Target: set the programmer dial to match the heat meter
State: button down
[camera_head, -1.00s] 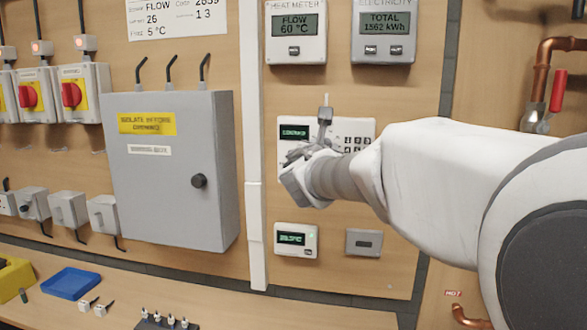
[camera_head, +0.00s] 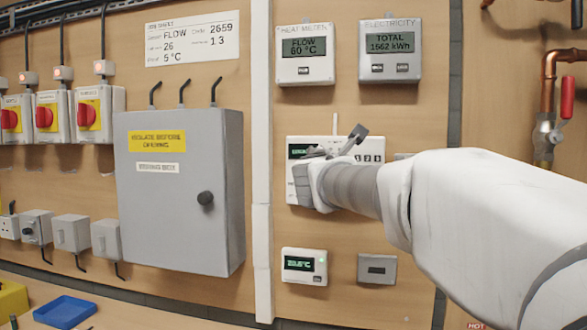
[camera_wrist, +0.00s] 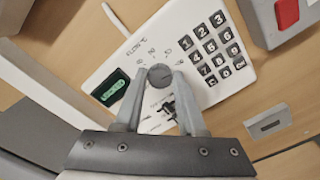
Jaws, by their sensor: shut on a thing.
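The programmer is a white panel with a keypad and a small green screen; it shows in the head view (camera_head: 296,172) and in the wrist view (camera_wrist: 108,70). Its grey round dial (camera_wrist: 160,75) has small numbers around it under a "FLOW °C" label. I cannot read where the dial points. My gripper (camera_wrist: 160,82) has one finger on each side of the dial and is shut on it. In the head view my gripper (camera_head: 335,155) covers the dial. The heat meter (camera_head: 304,70) above reads FLOW 60 °C.
An electricity meter (camera_head: 390,67) hangs right of the heat meter. A small thermostat (camera_head: 304,281) and a grey plate (camera_head: 377,284) are below the programmer. A grey cabinet (camera_head: 180,235) and white trunking (camera_head: 262,230) stand left. Copper pipes with a red-handled valve (camera_head: 567,97) are right.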

jog(key=c, duration=0.5)
grip_release()
jog(key=shift+s, duration=0.1)
jog(key=v, duration=1.7)
jog(key=shift+s, duration=0.1)
